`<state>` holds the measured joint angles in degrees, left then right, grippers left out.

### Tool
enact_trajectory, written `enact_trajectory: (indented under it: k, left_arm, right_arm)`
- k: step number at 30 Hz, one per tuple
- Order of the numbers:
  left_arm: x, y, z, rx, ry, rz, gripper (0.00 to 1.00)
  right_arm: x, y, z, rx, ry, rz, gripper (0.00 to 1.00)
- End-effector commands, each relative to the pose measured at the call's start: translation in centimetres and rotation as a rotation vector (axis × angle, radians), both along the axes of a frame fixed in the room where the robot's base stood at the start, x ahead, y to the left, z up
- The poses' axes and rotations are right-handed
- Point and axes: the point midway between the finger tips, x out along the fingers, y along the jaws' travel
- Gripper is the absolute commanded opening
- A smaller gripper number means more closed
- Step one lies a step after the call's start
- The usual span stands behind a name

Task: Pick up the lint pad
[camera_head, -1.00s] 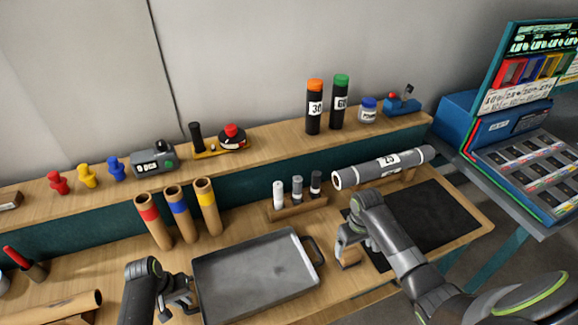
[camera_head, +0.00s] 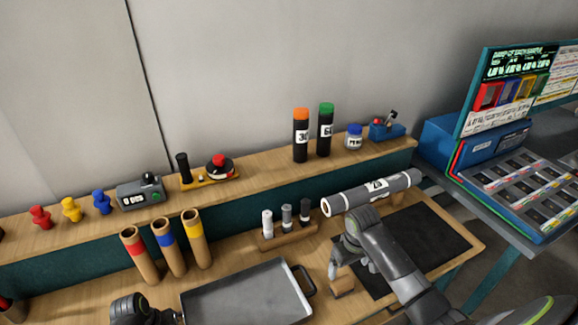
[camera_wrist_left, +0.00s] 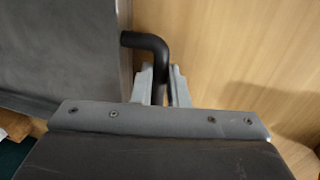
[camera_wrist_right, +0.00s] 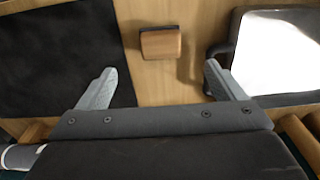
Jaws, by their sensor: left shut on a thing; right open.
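The lint pad appears to be the small wooden block (camera_head: 342,286) on the bench, just left of the black mat. In the right wrist view the block (camera_wrist_right: 160,43) lies ahead of my right gripper (camera_wrist_right: 160,86), roughly centred between the open fingers and apart from both. In the head view my right gripper (camera_head: 349,266) is just above and beside the block. My left gripper (camera_wrist_left: 161,86) is shut on the black handle (camera_wrist_left: 150,42) of the grey tray (camera_wrist_left: 62,50). In the head view the left fingers are hidden at the bottom edge.
The grey tray (camera_head: 245,297) stands left of the block, its other handle towards it. A black mat (camera_head: 440,235) lies to the right. A grey roll (camera_head: 370,193) rests on a stand behind. A rack with small cylinders (camera_head: 287,237) and several cardboard tubes (camera_head: 168,250) stand further left.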

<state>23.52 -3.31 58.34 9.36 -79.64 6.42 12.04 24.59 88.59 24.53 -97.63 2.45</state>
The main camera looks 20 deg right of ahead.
Motion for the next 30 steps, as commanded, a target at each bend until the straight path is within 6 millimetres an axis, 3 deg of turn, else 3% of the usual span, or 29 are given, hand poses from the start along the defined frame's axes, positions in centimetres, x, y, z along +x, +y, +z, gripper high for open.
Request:
enact_trajectory:
  k: [5,13,17,30]
  left_arm:
    - [0.0,0.0,0.0,0.001,0.0,0.001,0.0]
    - [0.0,0.0,-0.1,0.0,0.0,0.0,0.0]
    - [0.0,0.0,-0.1,0.0,0.0,0.0,0.0]
    - [0.0,0.0,0.0,0.0,0.0,0.0,0.0]
  right_arm:
    - [-1.7,-0.1,-0.7,-0.007,-0.144,-0.002,0.89]
    - [-3.3,0.4,-0.2,0.0,-0.322,0.001,0.89]
    - [-3.1,0.5,-0.7,0.003,-0.345,0.0,0.89]
    - [-1.0,0.4,-5.8,0.002,-0.345,0.0,0.89]
